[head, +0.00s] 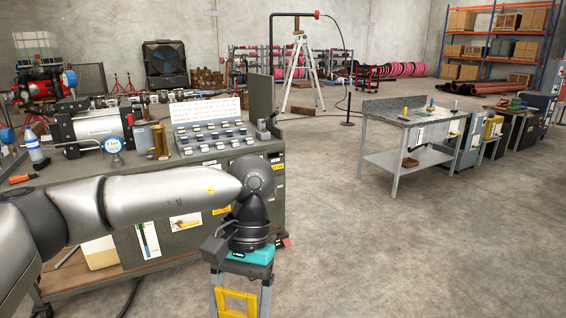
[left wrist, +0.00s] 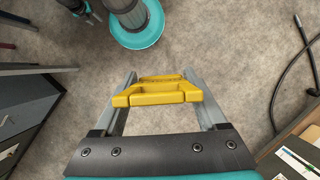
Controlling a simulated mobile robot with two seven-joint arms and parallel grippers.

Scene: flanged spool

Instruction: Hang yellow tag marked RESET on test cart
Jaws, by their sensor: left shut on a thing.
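My left gripper (head: 238,303) hangs pointing down beside the grey wheeled cart, at the bottom of the head view. A yellow frame-like piece (left wrist: 155,94) sits between its two grey fingers in the left wrist view, and the gripper is shut on it. No lettering is legible on it, so I cannot tell that it reads RESET. The grey cart (head: 270,210), likely the test cart, carries a sloped panel of switches (head: 208,128) and yellow labels on its side. A gap of floor shows around the gripper.
A pump-like cylinder (head: 95,122) and a gauge (head: 113,145) stand on the cart top. A dark cable (left wrist: 284,85) lies on the floor. A grey table (head: 385,162) stands right of the cart. Open concrete floor lies between and in front.

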